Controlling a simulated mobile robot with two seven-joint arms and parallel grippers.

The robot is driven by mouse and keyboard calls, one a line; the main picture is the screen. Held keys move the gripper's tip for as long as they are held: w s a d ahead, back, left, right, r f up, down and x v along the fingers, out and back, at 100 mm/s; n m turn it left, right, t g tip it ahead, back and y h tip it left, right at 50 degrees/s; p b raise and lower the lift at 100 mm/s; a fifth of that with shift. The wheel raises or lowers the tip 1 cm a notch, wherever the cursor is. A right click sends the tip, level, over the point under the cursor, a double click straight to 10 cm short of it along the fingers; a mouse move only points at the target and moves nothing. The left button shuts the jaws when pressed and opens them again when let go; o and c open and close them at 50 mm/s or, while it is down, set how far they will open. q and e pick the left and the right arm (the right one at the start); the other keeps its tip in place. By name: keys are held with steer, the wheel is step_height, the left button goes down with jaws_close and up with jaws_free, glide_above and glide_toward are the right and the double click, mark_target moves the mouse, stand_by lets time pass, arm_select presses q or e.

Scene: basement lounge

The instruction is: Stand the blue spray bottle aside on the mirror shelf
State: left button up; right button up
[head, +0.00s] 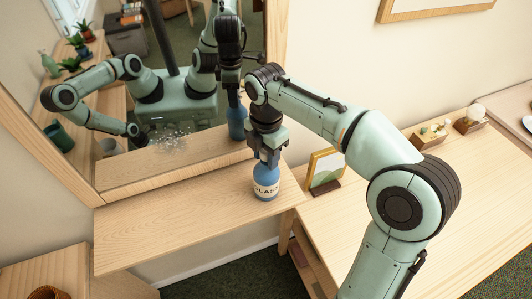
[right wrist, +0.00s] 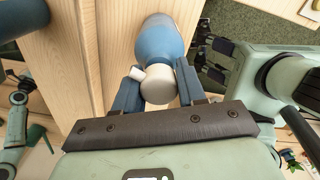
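The blue spray bottle (head: 266,184) has a pale label band and stands upright at the right end of the wooden mirror shelf (head: 165,220). My right gripper (head: 269,160) reaches down from above to the bottle's top. In the right wrist view the pale sprayer head (right wrist: 158,87) fills the space between the blue fingers, with a small white nozzle at the left finger, so my right gripper (right wrist: 160,92) looks shut on it. The bottle's blue body (right wrist: 160,45) shows beyond. My left gripper is not seen directly in the head view.
The large framed mirror (head: 165,165) rises behind the shelf, with pale specks on its glass and reflections of the bottle and my arms. A small picture frame (head: 324,171) stands close right of the bottle. The shelf's left and middle are clear.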

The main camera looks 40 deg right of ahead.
steer(key=shift+o, duration=1.1)
steer(key=shift+s, duration=0.1)
steer(key=shift+r, duration=0.3)
arm_select(q)
steer(key=shift+t, duration=0.3)
steer(key=w+r+p, duration=0.3)
steer(key=w+r, duration=0.1)
arm_select(e)
step_height(320, 180, up, 12)
steer(key=shift+f, duration=0.1)
